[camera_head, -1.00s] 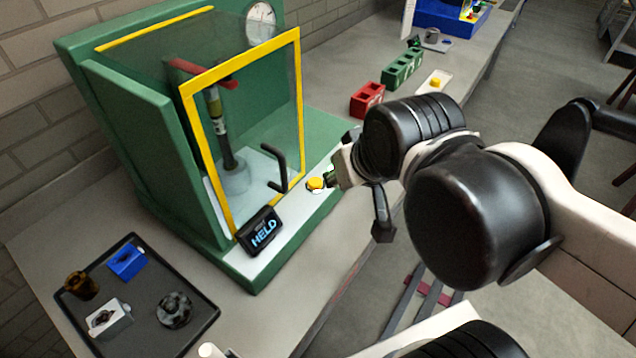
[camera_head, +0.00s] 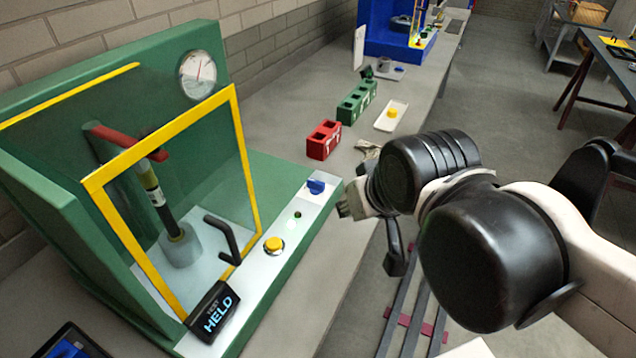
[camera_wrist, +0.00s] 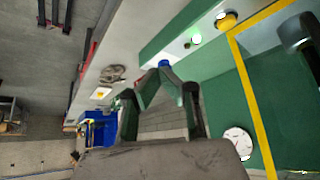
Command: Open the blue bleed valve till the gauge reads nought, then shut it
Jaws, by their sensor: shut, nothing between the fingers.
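The blue bleed valve (camera_head: 316,187) sits on the white strip at the front right of the green test rig, past a small green light (camera_head: 297,214). It also shows just beyond my fingertips in the wrist view (camera_wrist: 164,64). The round white gauge (camera_head: 198,75) is high on the rig's back wall; its needle points roughly upward, but its scale is too small to read. My gripper (camera_head: 346,208) is shut and empty, close to the right of the valve in the head view. Whether it touches the valve cannot be told.
A yellow-framed clear guard (camera_head: 105,192) with a black handle (camera_head: 233,238) fronts the rig. A yellow button (camera_head: 273,243) and a display reading HELD (camera_head: 216,312) share the strip. Red (camera_head: 323,140) and green (camera_head: 357,103) blocks stand behind.

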